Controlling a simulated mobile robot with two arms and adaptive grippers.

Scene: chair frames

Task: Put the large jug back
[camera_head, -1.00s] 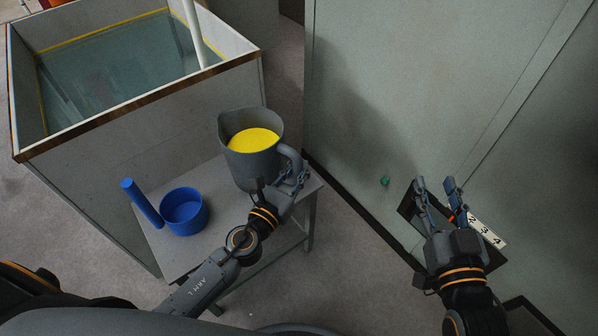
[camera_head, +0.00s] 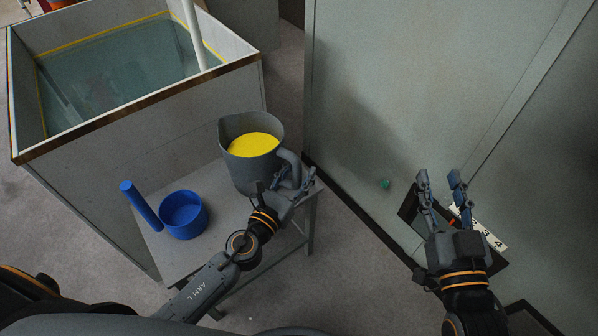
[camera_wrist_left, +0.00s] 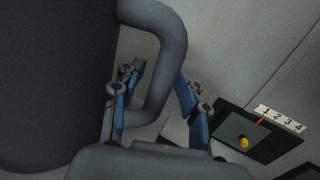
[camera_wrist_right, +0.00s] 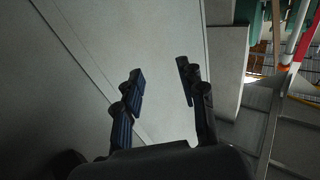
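The large jug (camera_head: 236,172) is grey and upright, with yellow contents (camera_head: 253,145). It stands at the far right end of the small grey table. Its handle (camera_head: 291,164) faces right and also shows in the left wrist view (camera_wrist_left: 171,45). My left gripper (camera_head: 283,178) is at the handle, with its fingers apart. In the left wrist view the lower part of the handle lies between the spread fingers (camera_wrist_left: 157,98), and gaps show beside it. My right gripper (camera_head: 440,178) is open and empty, away from the jug at the right.
A blue cup (camera_head: 183,222) with a thick blue handle stands on the table (camera_head: 222,232), left of the jug. A large open tank (camera_head: 140,150) of water is behind the table. A grey wall panel (camera_head: 375,100) rises at the right, with a numbered strip (camera_head: 488,232) low on it.

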